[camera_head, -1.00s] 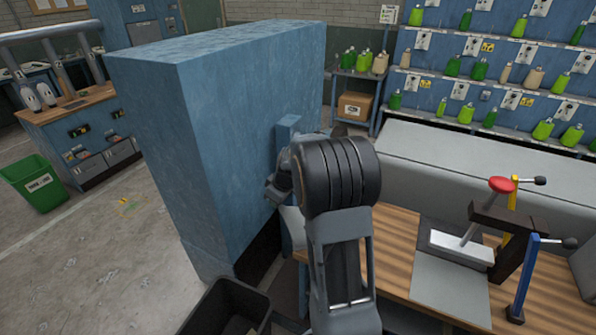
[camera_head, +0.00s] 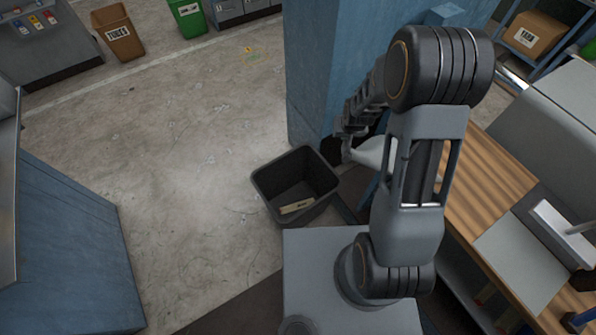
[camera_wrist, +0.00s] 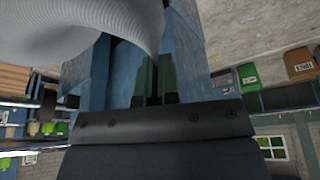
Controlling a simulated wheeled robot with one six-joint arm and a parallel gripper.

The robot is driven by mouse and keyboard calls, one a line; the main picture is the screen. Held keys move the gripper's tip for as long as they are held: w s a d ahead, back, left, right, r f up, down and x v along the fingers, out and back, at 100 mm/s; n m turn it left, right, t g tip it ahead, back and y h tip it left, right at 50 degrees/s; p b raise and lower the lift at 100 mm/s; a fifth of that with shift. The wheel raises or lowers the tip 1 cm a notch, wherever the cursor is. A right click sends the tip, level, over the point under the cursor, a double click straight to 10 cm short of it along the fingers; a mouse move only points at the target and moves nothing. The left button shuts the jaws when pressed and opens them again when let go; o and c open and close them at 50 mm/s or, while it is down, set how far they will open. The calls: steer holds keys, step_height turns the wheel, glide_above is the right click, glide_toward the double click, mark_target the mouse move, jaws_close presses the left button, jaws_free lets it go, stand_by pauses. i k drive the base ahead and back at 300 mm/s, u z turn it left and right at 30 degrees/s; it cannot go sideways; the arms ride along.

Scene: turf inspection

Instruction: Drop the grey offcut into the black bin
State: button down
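The black bin (camera_head: 270,200) stands on the floor, open at the top, with a pale beige piece (camera_head: 297,206) in it. The grey offcut (camera_head: 372,152) is a light, curved piece to the right of the bin in the head view. In the wrist view the offcut (camera_wrist: 75,30) is large and finely ribbed, and narrows to an end between the two greenish fingers. My gripper (camera_wrist: 155,70) appears shut on that end. In the head view my dark wrist hangs near the bin's upper right rim; the fingertips cannot be made out there.
A tall blue block (camera_head: 312,70) stands directly behind the bin. A wooden-topped bench (camera_head: 490,185) is at the right. A brown bin (camera_head: 118,32) and a green bin (camera_head: 187,15) are far off at upper left. Open concrete floor lies left of the black bin.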

mark_target(300, 173)
steer(key=z, duration=0.05)
steer(key=k, duration=1.15)
steer(key=u, duration=0.5)
steer(key=i, duration=0.45)
steer(key=u, duration=0.55)
steer(key=i, duration=1.05)
steer(key=z, duration=0.35)
